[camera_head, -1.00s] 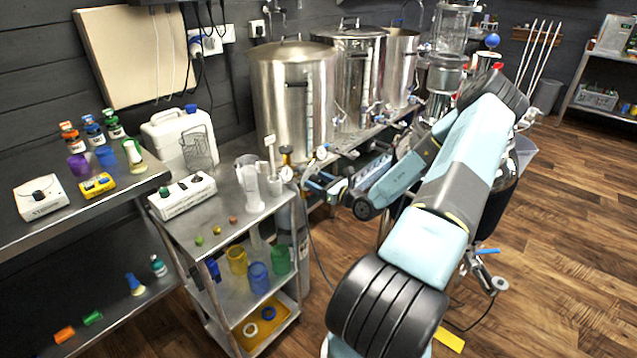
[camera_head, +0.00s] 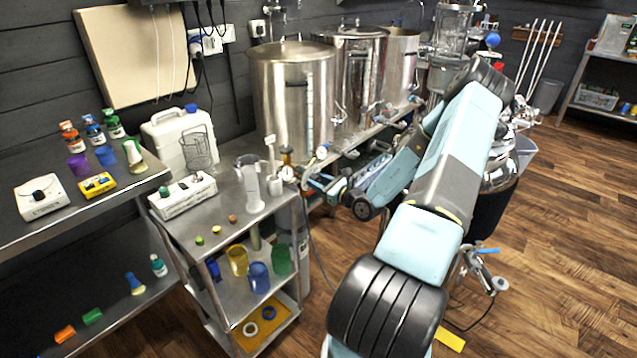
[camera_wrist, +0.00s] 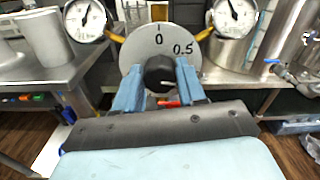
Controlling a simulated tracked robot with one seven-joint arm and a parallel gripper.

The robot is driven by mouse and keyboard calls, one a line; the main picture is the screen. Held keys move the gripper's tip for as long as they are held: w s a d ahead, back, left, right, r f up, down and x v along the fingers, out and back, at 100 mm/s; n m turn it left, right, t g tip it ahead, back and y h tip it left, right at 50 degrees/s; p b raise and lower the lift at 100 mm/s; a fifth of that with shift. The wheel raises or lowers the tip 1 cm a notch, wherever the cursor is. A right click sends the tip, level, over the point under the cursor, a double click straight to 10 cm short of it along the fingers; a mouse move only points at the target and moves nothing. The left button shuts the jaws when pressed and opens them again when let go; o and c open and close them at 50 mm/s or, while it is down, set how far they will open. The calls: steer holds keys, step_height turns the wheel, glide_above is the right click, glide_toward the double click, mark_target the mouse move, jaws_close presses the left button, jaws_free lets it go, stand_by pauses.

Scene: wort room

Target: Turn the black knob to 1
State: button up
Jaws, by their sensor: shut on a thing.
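The black knob (camera_wrist: 159,73) sits on a round grey dial plate (camera_wrist: 136,50) in the wrist view. The plate shows 0 at the top and 0.5 to its upper right; no 1 is visible, and its lower part is hidden by the knob and my gripper. A white line on the knob's face points roughly right. My gripper (camera_wrist: 158,80) is shut on the knob, one blue finger on each side. In the head view my gripper (camera_head: 318,183) is small, by the cart's right end, and the knob cannot be made out there.
Two pressure gauges flank the plate, a left one (camera_wrist: 86,18) and a right one (camera_wrist: 234,16). Steel kettles (camera_head: 292,95) stand on the bench behind. A steel cart (camera_head: 215,228) with a white control box (camera_head: 183,197) stands to the left.

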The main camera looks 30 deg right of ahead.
stand_by(0.3)
steer(key=o, duration=1)
steer(key=v, duration=1.3)
steer(key=shift+s, duration=0.4)
steer(key=s+a+r+n+g+y, duration=0.2)
steer(key=a+r+n+g, duration=0.5)
steer(key=a+r+n, duration=0.3)
steer(key=s+a+r+n+g+y, duration=0.3)
steer(key=a+r+n+g, duration=0.55)
steer(key=a, duration=0.25)
steer(key=s+a+r+n+t+h, duration=0.1)
steer(key=s+r+n+h, duration=0.2)
steer(key=s+r+n, duration=0.1)
steer(key=s+a+r+n+t+h, duration=0.1)
steer(key=s+a+r+n+h, duration=0.1)
steer(key=s+r, duration=0.4)
steer(key=s+a+r+n+t+h, duration=0.1)
steer(key=s+r+n+t+h, duration=0.1)
steer(key=s+r+n+h, duration=0.3)
steer(key=shift+s+a+r+n+h, duration=0.1)
steer(key=shift+s+r+h, duration=0.1)
steer(key=shift+r, duration=0.55)
steer(key=shift+s+a+r+n+h, duration=0.1)
steer(key=shift+s+r+n+h, duration=0.1)
steer(key=shift+r, duration=0.55)
steer(key=shift+s+a+r+n+h, duration=0.1)
steer(key=shift+s+r+h, duration=0.1)
steer(key=shift+r, duration=0.55)
